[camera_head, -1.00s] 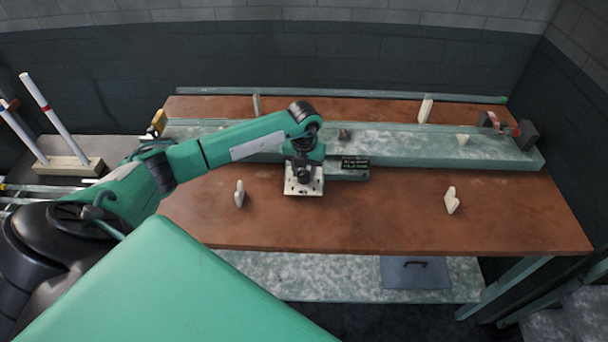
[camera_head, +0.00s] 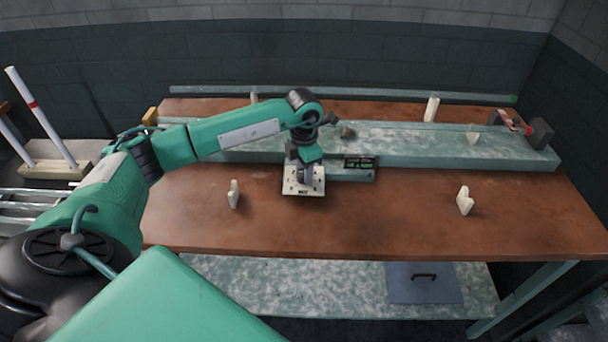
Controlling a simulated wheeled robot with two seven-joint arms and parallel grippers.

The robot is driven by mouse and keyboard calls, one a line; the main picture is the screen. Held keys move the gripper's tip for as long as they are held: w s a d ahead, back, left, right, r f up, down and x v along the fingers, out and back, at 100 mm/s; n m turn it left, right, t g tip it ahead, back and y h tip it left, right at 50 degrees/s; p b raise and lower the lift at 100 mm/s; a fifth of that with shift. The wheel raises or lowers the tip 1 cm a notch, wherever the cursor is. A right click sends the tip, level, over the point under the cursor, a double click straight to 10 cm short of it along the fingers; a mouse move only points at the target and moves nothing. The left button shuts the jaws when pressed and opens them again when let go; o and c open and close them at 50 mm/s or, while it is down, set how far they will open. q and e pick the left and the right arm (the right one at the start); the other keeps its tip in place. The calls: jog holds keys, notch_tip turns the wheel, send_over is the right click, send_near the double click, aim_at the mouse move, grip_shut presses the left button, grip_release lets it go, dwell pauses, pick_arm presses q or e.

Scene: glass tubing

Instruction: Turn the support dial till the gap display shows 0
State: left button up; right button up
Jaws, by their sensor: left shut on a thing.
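My left gripper (camera_head: 303,180) reaches in from the left and points down at the front of the long bench unit, left of the display. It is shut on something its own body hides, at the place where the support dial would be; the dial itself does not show. The small dark gap display (camera_head: 359,163) sits on a grey-green block (camera_head: 350,174) just right of the gripper. Its lettering is too small to read. My right gripper is not in view.
A long grey-green rail (camera_head: 420,148) runs across the brown table (camera_head: 380,215). Cream pegs stand at the front left (camera_head: 233,195) and front right (camera_head: 465,201). A dark end block (camera_head: 540,133) is at the rail's right. White tubes (camera_head: 40,118) stand in a wooden rack at left.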

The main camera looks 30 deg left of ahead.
pick_arm(q)
jog(key=shift+m, duration=0.4)
jog(key=shift+b, duration=0.4)
jog(key=shift+r, duration=0.1)
jog(key=o, duration=1)
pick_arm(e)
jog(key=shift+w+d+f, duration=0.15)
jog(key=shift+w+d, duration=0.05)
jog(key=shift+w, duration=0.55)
